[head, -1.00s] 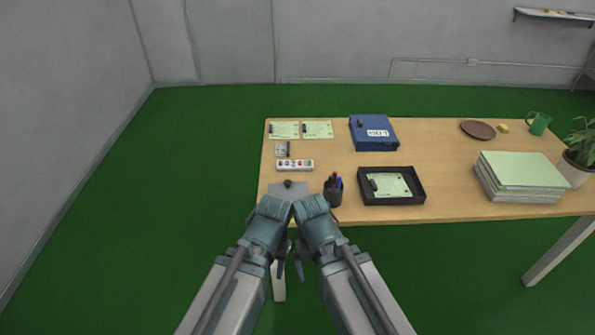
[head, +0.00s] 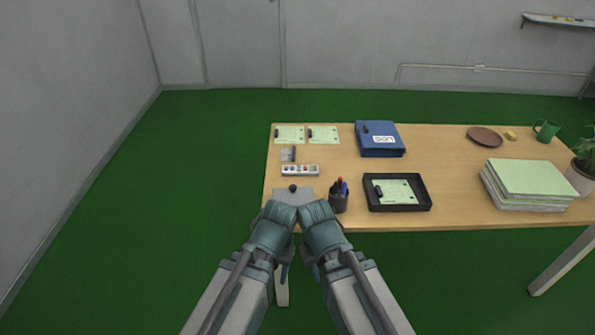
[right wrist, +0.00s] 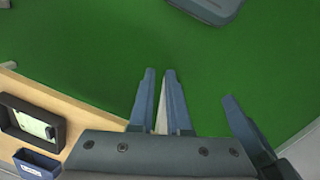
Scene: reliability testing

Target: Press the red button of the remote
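The remote (head: 300,170) is a small white bar with a row of small coloured buttons, lying flat on the left part of the desk. A reddish spot shows among its buttons, but they are tiny in this view. My left gripper (head: 284,274) and right gripper (head: 315,272) hang side by side, pointing down, in front of the desk's near edge, apart from the remote. In the right wrist view my right gripper (right wrist: 157,75) has its fingers parted by a narrow gap with nothing held. The left gripper's opening is not clear.
On the desk (head: 450,165) a grey plate with a black knob (head: 293,189) lies just nearer than the remote. A pen cup (head: 338,200), black tray (head: 400,206), blue binder (head: 380,140) and paper stack (head: 528,186) stand to the right.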

